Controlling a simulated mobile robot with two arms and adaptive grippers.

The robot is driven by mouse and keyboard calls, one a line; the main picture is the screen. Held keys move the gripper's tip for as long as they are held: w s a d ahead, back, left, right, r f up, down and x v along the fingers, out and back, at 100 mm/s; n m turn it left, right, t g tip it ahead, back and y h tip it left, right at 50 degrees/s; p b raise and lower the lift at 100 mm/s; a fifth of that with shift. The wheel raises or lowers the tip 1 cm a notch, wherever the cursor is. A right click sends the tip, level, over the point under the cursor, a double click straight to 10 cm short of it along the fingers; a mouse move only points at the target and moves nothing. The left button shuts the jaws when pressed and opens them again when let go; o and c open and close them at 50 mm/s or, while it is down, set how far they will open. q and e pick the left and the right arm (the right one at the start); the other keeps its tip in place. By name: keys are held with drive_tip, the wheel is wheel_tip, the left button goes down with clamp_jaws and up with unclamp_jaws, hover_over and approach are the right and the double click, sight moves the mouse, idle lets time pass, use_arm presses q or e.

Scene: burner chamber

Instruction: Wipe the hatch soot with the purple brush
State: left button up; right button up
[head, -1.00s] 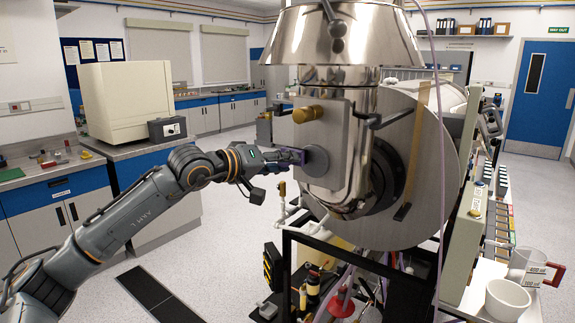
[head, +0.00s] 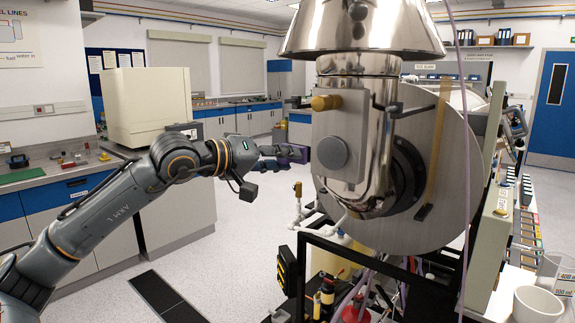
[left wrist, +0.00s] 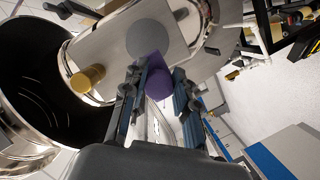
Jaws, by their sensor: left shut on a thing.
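The hatch (head: 352,118) is a pale metal plate on the front of the shiny chamber, with a brass knob at its upper left. The soot (head: 332,153) is a round grey patch on it; it also shows in the left wrist view (left wrist: 150,38). My left gripper (head: 290,154) is just left of the soot, with a small gap in the picture. It is shut on the purple brush (left wrist: 158,78), which shows between the fingers in the left wrist view. The brush is mostly hidden by the fingers in the head view. My right gripper is not in view.
A black frame (head: 375,270) with hoses and bottles stands below the chamber. A white bowl (head: 537,304) is on the bench at lower right. A counter with a beige box (head: 147,105) is at left. The floor between is open.

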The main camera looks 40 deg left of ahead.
use_arm(q)
drive_tip(key=shift+s+a+f+b, duration=0.1)
drive_tip(key=shift+s+f+b, duration=0.1)
drive_tip(key=shift+s+b, duration=0.9)
drive_tip(key=shift+s+r+b, duration=0.1)
drive_tip(key=shift+s+b, duration=0.15)
drive_tip(key=shift+b, duration=0.15)
drive_tip(key=shift+s+r, duration=0.2)
drive_tip(key=shift+w+f, duration=0.1)
drive_tip(key=shift+f, duration=0.05)
